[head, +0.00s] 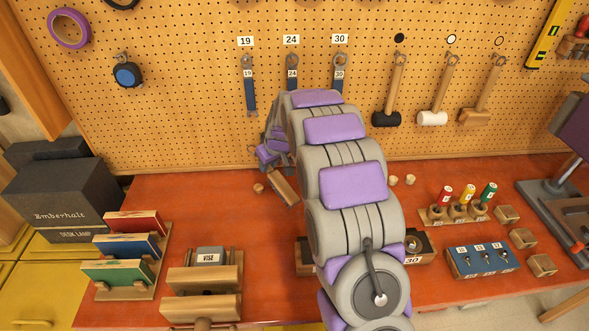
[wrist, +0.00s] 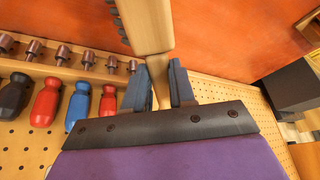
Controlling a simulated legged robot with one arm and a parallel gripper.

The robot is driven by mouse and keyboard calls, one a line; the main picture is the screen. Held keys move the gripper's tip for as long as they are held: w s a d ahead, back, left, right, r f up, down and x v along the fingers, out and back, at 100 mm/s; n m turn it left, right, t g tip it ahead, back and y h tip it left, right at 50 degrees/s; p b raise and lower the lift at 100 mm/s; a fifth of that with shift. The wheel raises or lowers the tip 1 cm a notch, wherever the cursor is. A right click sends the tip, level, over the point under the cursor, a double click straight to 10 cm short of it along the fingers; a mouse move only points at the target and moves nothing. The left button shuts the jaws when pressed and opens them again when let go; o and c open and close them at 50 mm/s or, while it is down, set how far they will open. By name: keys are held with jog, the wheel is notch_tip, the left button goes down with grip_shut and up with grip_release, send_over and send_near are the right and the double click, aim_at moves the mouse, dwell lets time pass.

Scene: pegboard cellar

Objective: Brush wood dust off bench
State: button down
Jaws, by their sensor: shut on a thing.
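The bench (head: 205,200) has a red-orange top, which also fills the top of the wrist view (wrist: 230,40). My gripper (wrist: 162,78) is shut on the narrow handle of a wooden brush (wrist: 147,25); dark bristles show along its left side. In the head view the brush (head: 284,188) is tilted low over the back left of the bench; I cannot tell whether it touches. Small pale wood curls lie on the bench, one left of the brush (head: 258,188) and two right of my arm (head: 393,180). My arm hides the middle of the bench.
A rack of coloured books or boards (head: 130,248) and a wooden vise (head: 205,280) stand at left. A screwdriver stand (head: 460,213), blue bit block (head: 484,261) and drill press (head: 555,195) stand at right. Spanners and mallets hang on the pegboard (head: 190,110).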

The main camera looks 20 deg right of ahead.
jog(key=d, duration=0.1)
jog(key=d+g, duration=0.1)
jog(key=s+d+n, duration=0.1)
jog(key=shift+s+d+f+g, duration=0.1)
jog(key=shift+d+f+g, duration=0.05)
jog(key=shift+f+g, duration=0.2)
jog(key=s+g, duration=0.1)
jog(key=s+d+n+h, duration=0.1)
jog(key=s, duration=0.1)
jog(key=shift+d+r+n+g, duration=0.1)
jog(key=shift+d+n+g, duration=0.05)
jog(key=shift+n+g, duration=0.2)
jog(key=shift+s+d, duration=0.35)
jog(key=shift+d+f+b, duration=0.15)
jog(key=shift+f+b, duration=0.25)
jog(key=shift+f, duration=0.85)
jog(key=shift+d+f+b, duration=0.1)
jog(key=shift+f+b, duration=0.3)
jog(key=shift+f, duration=0.85)
